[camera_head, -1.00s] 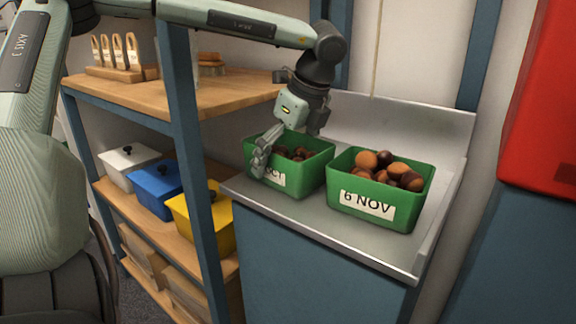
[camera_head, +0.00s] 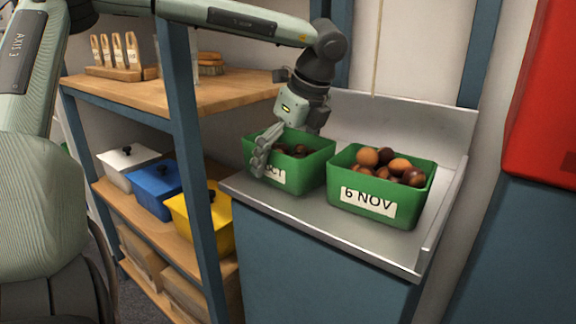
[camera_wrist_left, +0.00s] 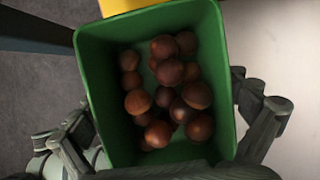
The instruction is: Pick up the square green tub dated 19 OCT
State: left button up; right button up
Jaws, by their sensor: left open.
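The square green tub (camera_head: 312,176) with a label ending in CT stands on the metal counter, on the left, with brown chestnuts inside. The rest of its label is hidden behind a finger of my left gripper (camera_head: 275,146). That gripper comes down over the tub's left side. In the left wrist view the tub (camera_wrist_left: 106,120) lies between the spread fingers of the open left gripper (camera_wrist_left: 165,140), one finger on each side; whether they touch its walls I cannot tell. A second green tub (camera_head: 340,200), labelled 6 NOV, stands to the right with chestnuts in it. My right gripper is not in view.
The metal counter (camera_head: 300,218) has a raised back and right edge. A blue shelf post (camera_head: 186,130) stands left of it. Lidded white (camera_head: 118,170), blue (camera_head: 153,194) and yellow (camera_head: 222,232) boxes sit on the lower shelf. A red box (camera_head: 548,100) is at the far right.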

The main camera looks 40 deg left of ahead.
pick_arm(q)
jog(key=shift+c, duration=0.6)
jog(key=c, duration=1.2)
